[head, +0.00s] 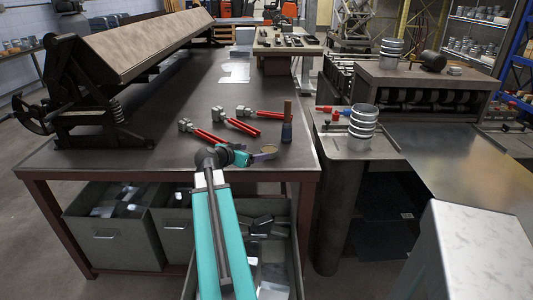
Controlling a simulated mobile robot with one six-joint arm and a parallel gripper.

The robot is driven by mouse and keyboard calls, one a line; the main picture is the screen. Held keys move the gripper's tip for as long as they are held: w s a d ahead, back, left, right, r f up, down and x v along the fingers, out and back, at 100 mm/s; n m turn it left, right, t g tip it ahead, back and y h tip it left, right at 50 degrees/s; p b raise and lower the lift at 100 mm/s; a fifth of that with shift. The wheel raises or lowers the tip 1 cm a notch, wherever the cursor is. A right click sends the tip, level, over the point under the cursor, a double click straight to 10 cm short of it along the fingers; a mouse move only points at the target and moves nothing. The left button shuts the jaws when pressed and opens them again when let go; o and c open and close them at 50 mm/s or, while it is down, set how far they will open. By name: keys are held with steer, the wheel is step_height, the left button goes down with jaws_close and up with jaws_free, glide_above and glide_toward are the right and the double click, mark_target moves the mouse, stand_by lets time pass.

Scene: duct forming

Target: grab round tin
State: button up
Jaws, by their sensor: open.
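A small round tin (268,150), brownish on top, sits near the front edge of the dark metal workbench (190,100). My arm reaches up from the bottom of the head view. My gripper (252,157) is low over the bench, just left of the tin, with its jaws open toward it. The jaws are small here and partly hidden by my wrist. I cannot tell whether they touch the tin or reach around it.
A dark bottle-like tool with a brown top (287,125) stands just behind the tin. Several red-handled tools (243,125) lie further back. A sheet-bending machine (110,75) fills the bench's left side. Stacked metal cans (362,128) stand on the machine at right.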

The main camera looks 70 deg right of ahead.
steer(key=shift+w+d, duration=0.1)
steer(key=p, duration=0.1)
glide_toward(270, 149)
steer(key=shift+s+x, duration=0.2)
steer(key=shift+x, duration=0.9)
steer(key=shift+p+x, duration=0.3)
steer(key=shift+x, duration=0.5)
steer(key=shift+p+x, duration=0.85)
steer(key=shift+x, duration=1.75)
steer(key=shift+w, duration=0.1)
steer(key=shift+c, duration=0.2)
steer(key=c, duration=1.3)
